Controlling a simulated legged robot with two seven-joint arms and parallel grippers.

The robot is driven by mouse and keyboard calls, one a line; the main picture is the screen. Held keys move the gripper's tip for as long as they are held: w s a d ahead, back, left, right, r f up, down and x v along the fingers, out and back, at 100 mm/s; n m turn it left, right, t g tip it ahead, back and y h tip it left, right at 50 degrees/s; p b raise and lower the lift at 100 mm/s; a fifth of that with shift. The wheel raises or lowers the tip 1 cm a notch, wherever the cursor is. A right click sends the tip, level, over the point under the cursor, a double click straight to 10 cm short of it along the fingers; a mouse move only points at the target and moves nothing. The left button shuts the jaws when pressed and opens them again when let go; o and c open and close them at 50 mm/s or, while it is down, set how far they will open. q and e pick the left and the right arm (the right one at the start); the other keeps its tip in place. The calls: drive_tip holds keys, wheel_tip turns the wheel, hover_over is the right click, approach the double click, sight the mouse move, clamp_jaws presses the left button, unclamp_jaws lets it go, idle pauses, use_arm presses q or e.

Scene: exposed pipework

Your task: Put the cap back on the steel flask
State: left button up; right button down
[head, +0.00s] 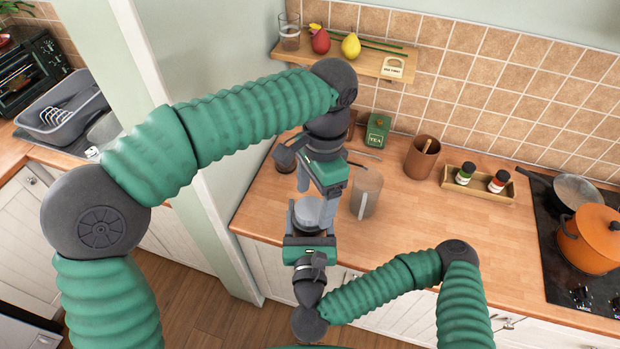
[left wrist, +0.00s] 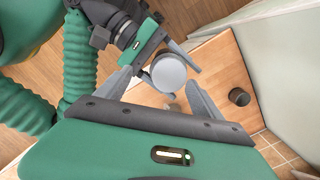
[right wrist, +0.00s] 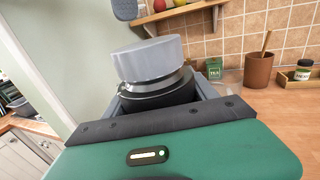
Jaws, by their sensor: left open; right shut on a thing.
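The light grey cap (right wrist: 148,62) sits on top of the steel flask (right wrist: 158,100), tilted slightly in the right wrist view, with a narrow neck band showing under it. My right gripper (head: 308,232) is shut on the flask's dark body and holds it upright near the counter's front edge. My left gripper (left wrist: 162,95) is open, pointing down above the cap. In the left wrist view the round cap top (left wrist: 168,73) lies between its spread fingers, and I see no finger clearly touching it. In the head view the left gripper partly hides the flask.
A clear glass container (head: 366,190) stands on the counter just right of the grippers. A brown pot (head: 422,157), a green tea box (head: 377,130) and a spice tray (head: 478,184) stand farther back. A shelf (head: 345,60) hangs above. The front right counter is clear.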

sight(310, 207)
use_arm(q)
drive_tip(key=n, duration=0.2)
drive_tip(key=r+n, duration=0.1)
drive_tip(key=n, duration=0.1)
drive_tip(key=shift+w+a, duration=0.15)
drive_tip(key=shift+w, duration=0.05)
drive_tip(key=n, duration=0.2)
drive_tip(key=r+n, duration=0.1)
drive_tip(key=n, duration=0.3)
drive_tip(key=shift+w+a+r+t+h, duration=0.15)
drive_tip(key=shift+w+t+h, duration=0.2)
drive_tip(key=shift+t+h, duration=0.05)
drive_tip(key=n, duration=0.2)
drive_tip(key=r+n, duration=0.1)
drive_tip(key=shift+w+a+n, duration=0.15)
drive_tip(key=shift+w+n, duration=0.1)
drive_tip(key=shift+n, duration=0.15)
drive_tip(key=shift+f, duration=0.1)
wheel_tip(310, 207, down, 8)
